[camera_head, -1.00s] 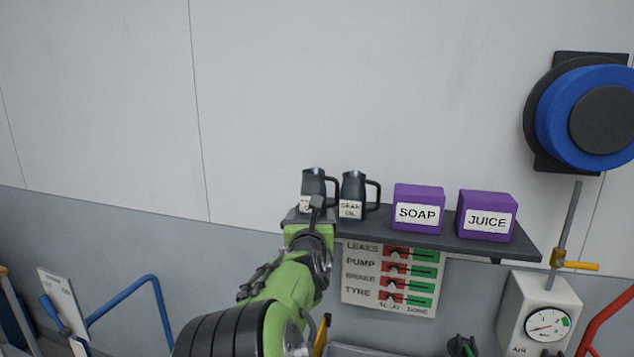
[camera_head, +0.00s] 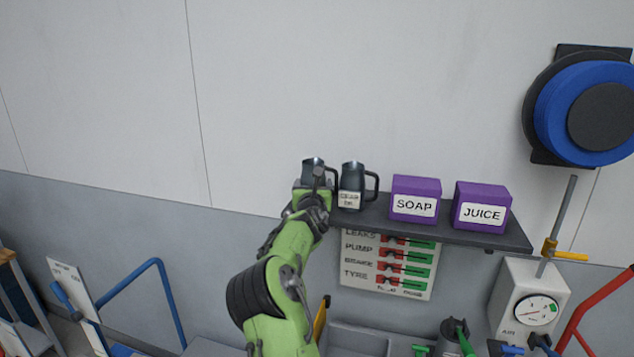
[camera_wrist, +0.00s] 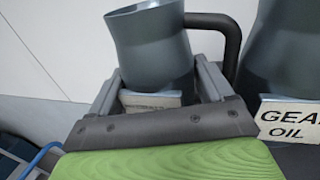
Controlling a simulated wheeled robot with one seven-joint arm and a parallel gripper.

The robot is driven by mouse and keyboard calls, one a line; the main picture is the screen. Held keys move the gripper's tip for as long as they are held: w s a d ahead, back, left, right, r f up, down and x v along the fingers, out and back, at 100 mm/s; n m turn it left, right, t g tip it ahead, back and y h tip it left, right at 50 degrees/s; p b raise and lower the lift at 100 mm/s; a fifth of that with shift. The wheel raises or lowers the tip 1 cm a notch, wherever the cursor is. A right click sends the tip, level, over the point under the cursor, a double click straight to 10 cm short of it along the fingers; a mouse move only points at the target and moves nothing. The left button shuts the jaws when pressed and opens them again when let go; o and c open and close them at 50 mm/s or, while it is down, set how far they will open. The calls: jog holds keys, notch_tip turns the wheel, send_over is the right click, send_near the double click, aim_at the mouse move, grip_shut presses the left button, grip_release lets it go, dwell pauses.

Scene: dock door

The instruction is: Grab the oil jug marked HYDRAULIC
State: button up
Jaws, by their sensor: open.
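Two dark grey jugs with black handles stand at the left end of the wall shelf. The left jug (camera_head: 312,164) is mostly hidden behind my gripper (camera_head: 317,184) in the head view. In the wrist view this jug (camera_wrist: 152,45) stands between the two fingers of my gripper (camera_wrist: 160,84), which are open on either side of it. Its pale label is mostly covered, and its words cannot be read. I cannot tell whether the fingers touch it. The right jug (camera_head: 353,178) is marked GEAR OIL and stands close to the right finger.
Purple boxes marked SOAP (camera_head: 415,190) and JUICE (camera_head: 481,198) stand farther right on the dark shelf (camera_head: 450,234). A checklist board (camera_head: 388,264) hangs below. A blue reel (camera_head: 590,112) is on the wall at right. The wall above the shelf is clear.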

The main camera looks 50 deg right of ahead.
jog(key=shift+s+a, duration=0.1)
jog(key=shift+a, duration=0.1)
jog(key=c, duration=0.8)
jog(key=shift+c, duration=0.2)
